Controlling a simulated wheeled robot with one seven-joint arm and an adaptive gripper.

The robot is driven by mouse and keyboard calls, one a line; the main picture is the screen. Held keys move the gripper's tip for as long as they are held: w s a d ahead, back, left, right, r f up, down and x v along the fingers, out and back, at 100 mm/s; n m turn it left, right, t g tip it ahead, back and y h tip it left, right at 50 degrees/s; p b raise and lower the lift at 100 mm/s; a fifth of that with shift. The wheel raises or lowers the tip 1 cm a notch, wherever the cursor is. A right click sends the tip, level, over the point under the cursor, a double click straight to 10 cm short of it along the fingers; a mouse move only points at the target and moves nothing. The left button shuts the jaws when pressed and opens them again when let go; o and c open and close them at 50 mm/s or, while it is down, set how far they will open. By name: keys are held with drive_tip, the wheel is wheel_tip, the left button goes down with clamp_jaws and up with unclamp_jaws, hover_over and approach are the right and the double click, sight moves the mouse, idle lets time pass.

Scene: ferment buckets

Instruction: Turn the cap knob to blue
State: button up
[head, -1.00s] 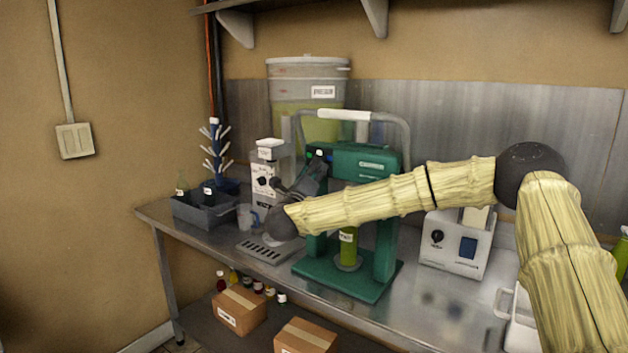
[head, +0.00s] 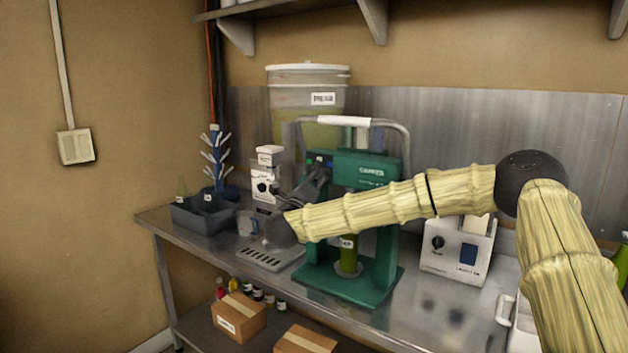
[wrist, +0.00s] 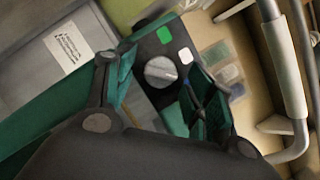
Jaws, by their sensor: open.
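The cap knob (wrist: 160,72) is a round grey dial on a dark panel, seen in the wrist view. A green mark (wrist: 164,35) and a white mark (wrist: 187,55) sit beside it. A small bluish spot (wrist: 187,86) shows by the right finger, partly hidden. A pale line on the knob points to the right. My gripper (wrist: 158,66) is open, with one finger on each side of the knob; whether it touches cannot be told. In the head view my gripper (head: 313,183) is at the upper left of the green capping machine (head: 385,170), hiding the knob.
A green bottle (head: 348,257) stands in the machine. A white-fronted device (head: 264,188) is left of my gripper, close by. A grey tub (head: 203,216) is farther left, and a white box with a dial (head: 458,250) stands right. A metal handle (head: 405,135) arches over the machine.

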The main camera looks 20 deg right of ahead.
drive_tip(key=shift+s+a, duration=0.1)
drive_tip(key=v, duration=1.1)
drive_tip(key=shift+s+a, duration=0.15)
drive_tip(key=shift+s, duration=0.15)
drive_tip(key=shift+f, duration=0.25)
